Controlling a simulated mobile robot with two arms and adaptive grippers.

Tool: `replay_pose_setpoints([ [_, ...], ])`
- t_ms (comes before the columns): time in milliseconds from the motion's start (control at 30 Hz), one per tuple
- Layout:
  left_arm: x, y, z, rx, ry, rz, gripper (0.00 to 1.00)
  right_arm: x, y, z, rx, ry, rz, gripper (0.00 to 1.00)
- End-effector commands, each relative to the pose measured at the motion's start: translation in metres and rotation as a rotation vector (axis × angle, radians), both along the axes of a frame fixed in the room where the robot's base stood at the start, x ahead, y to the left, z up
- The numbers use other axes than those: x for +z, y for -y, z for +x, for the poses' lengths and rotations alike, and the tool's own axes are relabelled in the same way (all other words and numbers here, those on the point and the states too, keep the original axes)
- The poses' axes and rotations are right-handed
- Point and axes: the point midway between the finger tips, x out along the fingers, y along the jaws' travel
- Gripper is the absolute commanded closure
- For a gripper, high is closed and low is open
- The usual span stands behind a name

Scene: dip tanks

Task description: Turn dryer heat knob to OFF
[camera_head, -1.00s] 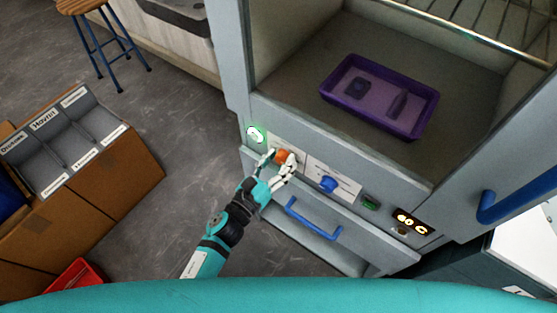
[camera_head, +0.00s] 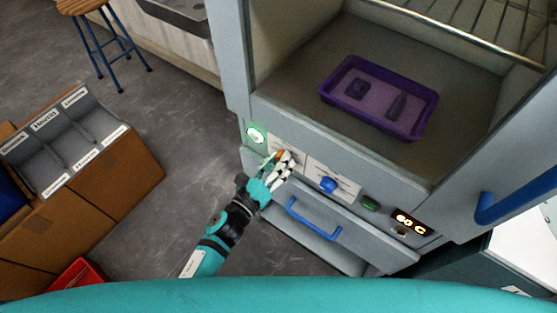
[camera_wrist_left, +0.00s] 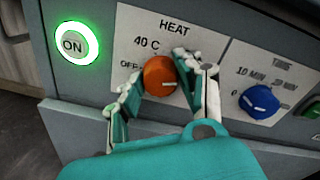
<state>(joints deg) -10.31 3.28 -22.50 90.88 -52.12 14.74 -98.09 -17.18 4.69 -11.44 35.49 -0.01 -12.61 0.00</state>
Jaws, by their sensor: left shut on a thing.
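The orange heat knob (camera_wrist_left: 159,74) sits on a white plate marked HEAT (camera_wrist_left: 174,27) in the left wrist view. "40 C" shows above it and "OFF" at its left; the plate right of the knob is partly hidden by a finger. A white mark on the knob lies at its right side, away from OFF. My left gripper (camera_wrist_left: 160,88) is shut on the knob, one finger at its left and one at its right. In the head view the left gripper (camera_head: 277,165) covers most of the knob (camera_head: 280,154). My right gripper is not in view.
A green-lit ON button (camera_wrist_left: 74,44) is left of the plate. A blue TIME knob (camera_wrist_left: 259,101) is to the right. Below is a drawer with a blue handle (camera_head: 313,219). A purple tray (camera_head: 427,117) stands inside the open dryer. Cardboard boxes (camera_head: 105,190) stand at left.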

Motion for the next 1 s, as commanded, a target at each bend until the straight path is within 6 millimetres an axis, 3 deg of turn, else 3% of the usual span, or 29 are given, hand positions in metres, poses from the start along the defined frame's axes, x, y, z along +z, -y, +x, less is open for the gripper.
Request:
replay_pose_setpoints([
  [1000,-0.001,-0.002,0.001,0.001,-0.569,-0.78,0.96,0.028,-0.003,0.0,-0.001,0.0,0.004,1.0],
])
